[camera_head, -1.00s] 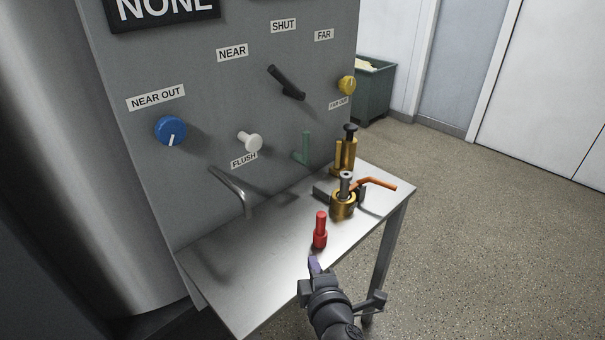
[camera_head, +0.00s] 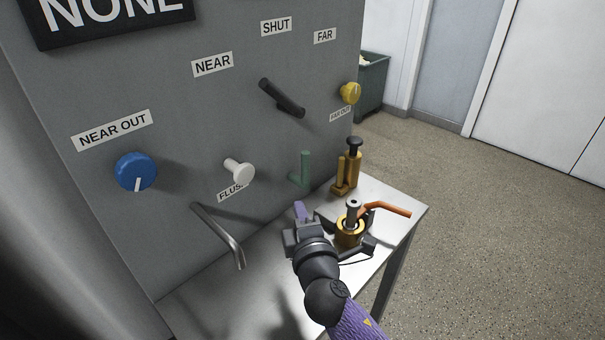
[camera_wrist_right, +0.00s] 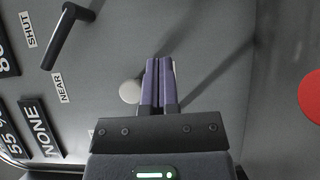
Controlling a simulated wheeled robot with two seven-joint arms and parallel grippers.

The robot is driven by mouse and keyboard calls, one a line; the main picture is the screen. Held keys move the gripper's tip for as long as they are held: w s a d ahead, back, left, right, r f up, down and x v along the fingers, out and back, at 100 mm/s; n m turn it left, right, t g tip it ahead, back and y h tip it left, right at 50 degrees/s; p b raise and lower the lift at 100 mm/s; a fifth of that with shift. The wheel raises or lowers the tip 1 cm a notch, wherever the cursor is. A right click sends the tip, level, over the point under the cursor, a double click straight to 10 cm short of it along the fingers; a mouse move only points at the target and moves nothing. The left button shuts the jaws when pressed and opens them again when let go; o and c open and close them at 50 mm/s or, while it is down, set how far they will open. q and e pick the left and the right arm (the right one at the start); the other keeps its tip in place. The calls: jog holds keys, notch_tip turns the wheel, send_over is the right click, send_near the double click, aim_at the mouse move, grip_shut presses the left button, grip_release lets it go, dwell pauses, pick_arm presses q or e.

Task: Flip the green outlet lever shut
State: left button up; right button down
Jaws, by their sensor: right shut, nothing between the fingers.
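The green outlet lever (camera_head: 305,167) stands upright from its short stub low on the grey panel, above the bench. My right gripper (camera_head: 300,210) is shut with nothing in it. Its purple fingers point toward the panel, just below and in front of the green lever, apart from it as far as I can tell. In the right wrist view the purple fingers (camera_wrist_right: 160,75) lie together, and the green lever does not show there. My left gripper is not in view.
The panel has a white flush knob (camera_head: 239,171), a blue knob (camera_head: 136,172), a black lever (camera_head: 282,98) and a yellow knob (camera_head: 350,93). A bent metal spout (camera_head: 219,235) sticks out left. Brass valve parts (camera_head: 346,172) and an orange handle (camera_head: 388,209) crowd the bench's right.

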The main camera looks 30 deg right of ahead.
aim_at(303, 175)
jog(key=w+d, duration=0.1)
jog(key=w, duration=0.2)
jog(key=w+d+b, duration=0.1)
jog(key=w+d, duration=0.1)
jog(key=w, duration=0.1)
jog(key=w+d+b, duration=0.1)
jog(key=w+d, duration=0.1)
jog(key=w, duration=0.1)
jog(key=shift+w+d, duration=0.25)
jog(key=shift+w, duration=0.15)
